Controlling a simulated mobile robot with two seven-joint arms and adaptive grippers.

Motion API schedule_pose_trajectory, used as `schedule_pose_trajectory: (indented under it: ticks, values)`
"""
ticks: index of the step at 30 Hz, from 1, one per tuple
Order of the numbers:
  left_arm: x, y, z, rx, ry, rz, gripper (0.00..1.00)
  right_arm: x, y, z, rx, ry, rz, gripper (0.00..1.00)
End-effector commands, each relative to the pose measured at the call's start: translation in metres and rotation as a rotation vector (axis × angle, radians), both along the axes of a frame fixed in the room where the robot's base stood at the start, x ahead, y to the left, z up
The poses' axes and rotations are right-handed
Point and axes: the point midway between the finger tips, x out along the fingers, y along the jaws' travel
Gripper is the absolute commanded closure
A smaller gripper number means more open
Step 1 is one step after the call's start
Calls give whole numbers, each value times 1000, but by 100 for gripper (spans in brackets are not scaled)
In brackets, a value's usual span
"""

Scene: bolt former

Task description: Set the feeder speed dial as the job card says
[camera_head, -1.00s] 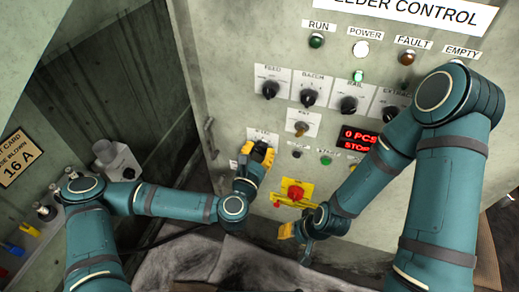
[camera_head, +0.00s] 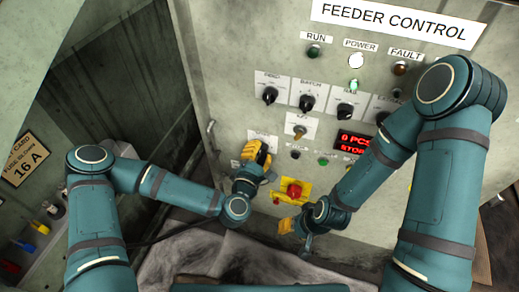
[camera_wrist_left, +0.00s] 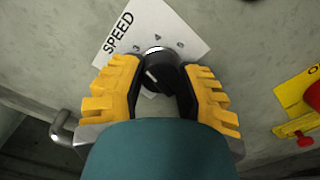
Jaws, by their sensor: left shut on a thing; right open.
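The feeder speed dial (camera_wrist_left: 160,76) is a black knob with a white pointer mark, on a white plate (camera_wrist_left: 178,28) marked SPEED in the left wrist view. My left gripper (camera_wrist_left: 163,88) has its yellow fingers shut around the knob's sides. In the head view the left gripper (camera_head: 262,158) is against the lower left of the panel and hides the dial. My right gripper (camera_head: 288,228) is open and empty, below the red emergency button. The job card's setting cannot be read in these views.
The feeder control panel (camera_head: 215,75) carries a row of black knobs (camera_head: 307,102), a key switch (camera_head: 300,132), a red display (camera_head: 354,140) and a red button on a yellow plate (camera_head: 293,190). A handle (camera_wrist_left: 62,130) stands left of the dial. A 16 A card (camera_head: 24,158) is far left.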

Motion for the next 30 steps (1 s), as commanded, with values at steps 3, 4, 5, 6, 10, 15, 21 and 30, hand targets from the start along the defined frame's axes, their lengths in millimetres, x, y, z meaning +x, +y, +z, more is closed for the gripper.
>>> schedule_pose_trajectory:
  ticks: [3,4,5,6,10,15,21,30]
  values:
    - [2,1,2,106,-37,3,100,-1,0,3,0,2,1,53]
    - [2,1,2,131,-47,3,100,-1,0,4,0,2,1,53]
    - [2,1,2,157,-56,4,100,-1,0,4,0,2,1,53]
    - [2,1,2,191,-66,3,100,-1,0,5,0,2,1,53]
    - [2,1,2,291,-100,4,100,-1,0,6,0,3,1,53]
    - [2,1,2,396,-134,5,100,-1,0,7,1,4,0,53]
    - [2,1,3,479,-161,6,100,-2,0,7,0,4,1,53]
    - [2,2,3,526,-176,9,100,-2,0,7,0,4,1,53]
